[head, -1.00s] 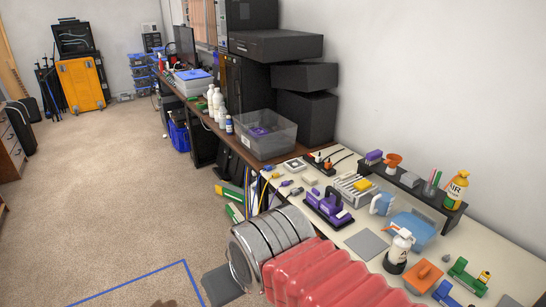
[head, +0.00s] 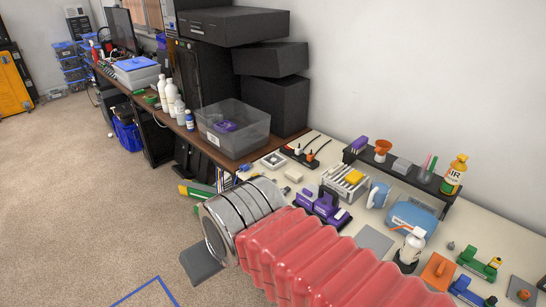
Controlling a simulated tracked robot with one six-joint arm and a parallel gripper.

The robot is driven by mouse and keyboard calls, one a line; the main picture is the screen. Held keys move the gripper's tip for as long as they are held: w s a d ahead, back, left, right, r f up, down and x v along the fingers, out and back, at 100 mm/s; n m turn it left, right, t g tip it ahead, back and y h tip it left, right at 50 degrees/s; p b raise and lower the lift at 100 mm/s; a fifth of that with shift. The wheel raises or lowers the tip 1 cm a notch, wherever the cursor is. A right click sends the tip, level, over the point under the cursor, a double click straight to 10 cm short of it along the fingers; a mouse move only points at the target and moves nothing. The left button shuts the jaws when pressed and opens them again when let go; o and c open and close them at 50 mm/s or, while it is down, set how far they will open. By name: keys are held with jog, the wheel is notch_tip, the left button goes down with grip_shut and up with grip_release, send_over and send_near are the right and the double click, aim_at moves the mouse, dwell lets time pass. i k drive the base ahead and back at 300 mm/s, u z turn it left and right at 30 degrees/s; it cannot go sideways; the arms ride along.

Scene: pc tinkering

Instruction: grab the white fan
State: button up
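A small white square piece with a dark round middle (head: 274,160), which looks like the white fan, lies flat at the far left end of the light worktable (head: 335,238), in front of the clear bin. It is small in view. My arm, red bellows with a metal collar, reaches in from the lower right, and its collar is left of and nearer than the white piece. A dark grey flat part sticks out beyond the collar and may be mine. My gripper's fingertips cannot be made out, and nothing is seen held.
Beside the white piece are a power strip (head: 306,156) and small loose parts. A clear bin (head: 232,128) stands behind on the brown desk. Purple (head: 320,207), blue and orange tools crowd the worktable. Black boxes (head: 272,108) stand by the wall. Open carpet lies left.

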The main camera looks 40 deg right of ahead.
aim_at(274, 161)
jog(key=z, duration=0.25)
jog(key=i, duration=1.3)
jog(key=z, duration=0.25)
